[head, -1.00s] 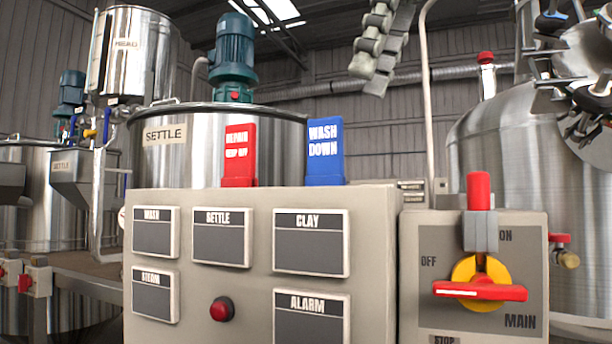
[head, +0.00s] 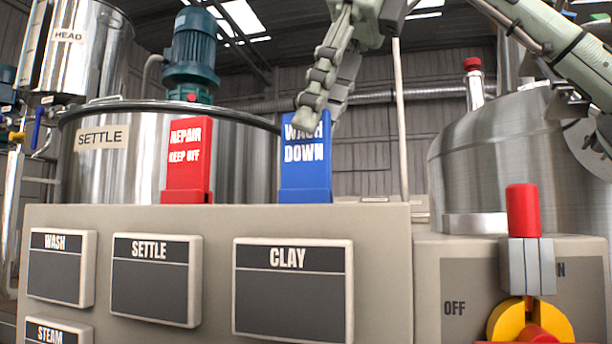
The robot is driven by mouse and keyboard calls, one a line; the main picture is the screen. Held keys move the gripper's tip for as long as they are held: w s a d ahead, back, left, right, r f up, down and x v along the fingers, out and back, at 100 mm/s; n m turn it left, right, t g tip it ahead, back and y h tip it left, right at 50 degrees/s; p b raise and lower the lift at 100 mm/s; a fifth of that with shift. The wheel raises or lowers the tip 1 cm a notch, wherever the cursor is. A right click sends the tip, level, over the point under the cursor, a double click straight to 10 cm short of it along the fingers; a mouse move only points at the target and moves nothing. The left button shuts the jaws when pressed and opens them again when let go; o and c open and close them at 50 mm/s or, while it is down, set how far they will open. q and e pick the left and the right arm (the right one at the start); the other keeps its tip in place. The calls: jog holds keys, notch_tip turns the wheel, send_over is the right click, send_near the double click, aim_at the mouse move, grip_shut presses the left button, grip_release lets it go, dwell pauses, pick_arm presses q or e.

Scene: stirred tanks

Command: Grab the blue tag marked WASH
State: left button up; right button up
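The blue tag (head: 306,168) reads WASH DOWN and stands upright on top of the grey control panel (head: 215,225), right of the red tag. My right gripper (head: 322,115) comes down from the top of the view, at the blue tag's upper edge. Its fingers look apart, with a narrow gap between them. The near fingertip covers part of the word WASH; whether it touches the tag, I cannot tell. The far fingertip is partly hidden. My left gripper is not in view.
A red tag (head: 187,165) marked REPAIR KEEP OFF stands close left of the blue one. A red padlock-like piece (head: 523,212) rises above the yellow main switch (head: 530,318) at right. A steel SETTLE tank (head: 125,170) with a teal motor (head: 194,55) stands behind.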

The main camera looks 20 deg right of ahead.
aim_at(306, 190)
jog(key=x, duration=0.4)
jog(key=shift+a+f, duration=0.1)
grip_shut()
